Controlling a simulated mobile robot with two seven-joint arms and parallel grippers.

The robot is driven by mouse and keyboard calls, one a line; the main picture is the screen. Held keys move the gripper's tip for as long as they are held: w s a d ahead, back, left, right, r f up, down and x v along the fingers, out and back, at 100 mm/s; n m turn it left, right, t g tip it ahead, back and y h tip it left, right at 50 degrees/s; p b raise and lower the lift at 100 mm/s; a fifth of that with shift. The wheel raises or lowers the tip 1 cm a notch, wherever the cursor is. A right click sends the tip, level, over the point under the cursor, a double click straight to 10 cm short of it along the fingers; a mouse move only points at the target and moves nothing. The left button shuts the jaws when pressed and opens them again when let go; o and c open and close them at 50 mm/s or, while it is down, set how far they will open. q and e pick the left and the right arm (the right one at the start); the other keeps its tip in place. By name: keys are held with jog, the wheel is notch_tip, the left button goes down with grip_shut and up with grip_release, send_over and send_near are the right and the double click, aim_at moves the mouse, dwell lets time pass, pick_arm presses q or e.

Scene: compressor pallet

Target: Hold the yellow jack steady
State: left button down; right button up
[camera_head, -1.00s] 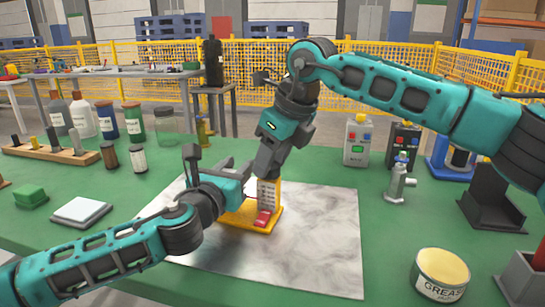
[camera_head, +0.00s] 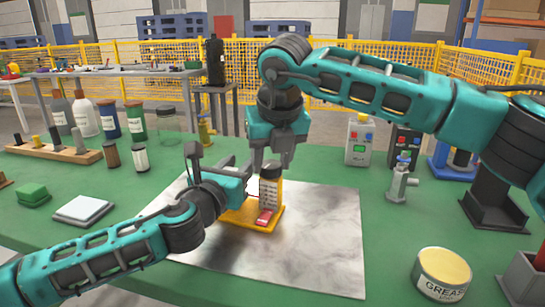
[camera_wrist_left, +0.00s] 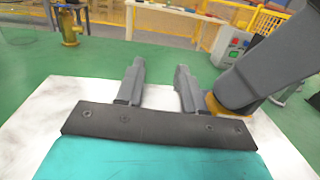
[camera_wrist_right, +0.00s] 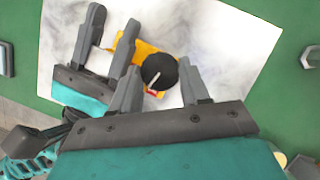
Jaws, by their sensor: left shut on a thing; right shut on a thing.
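The yellow jack (camera_head: 273,219) stands upright on the pale marbled sheet, with a scaled column (camera_head: 270,191), a dark round top and a red part at its foot. Its dark top (camera_wrist_right: 160,72) also shows in the right wrist view. My left gripper (camera_head: 238,171) is low at the jack's left side and shut on the jack; its exact contact is hard to see. My right gripper (camera_head: 272,164) comes from above, its fingers on either side of the dark top, shut on it. In the left wrist view, a grey part hides most of the jack.
A grease tin (camera_head: 441,275) stands front right. A grey fitting (camera_head: 400,184) and a button box (camera_head: 359,140) stand to the right. Bottles (camera_head: 85,116) and a wooden rack (camera_head: 60,152) are at the left. The front of the marbled sheet (camera_head: 310,265) is clear.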

jog(key=m+h, duration=0.1)
jog(key=m, duration=0.3)
jog(key=m+h, duration=0.1)
jog(key=m, duration=0.2)
jog(key=shift+s+a+g+h, duration=0.1)
jog(key=shift+a+g+h, duration=0.2)
jog(key=shift+a, duration=0.1)
jog(key=m+h, duration=0.1)
jog(key=m, duration=0.2)
jog(key=shift+m+g, duration=0.3)
jog(key=shift+g, duration=0.1)
jog(key=shift+a+m+g+h, duration=0.1)
jog(key=shift+m+g+h, duration=0.3)
jog(key=shift+m, duration=1)
jog(key=shift+w+m, duration=0.2)
jog(key=shift+m, duration=0.4)
jog(key=o, duration=1.1)
jog(key=shift+c, duration=0.2)
jog(key=v, duration=1.2)
jog(key=shift+w, duration=0.1)
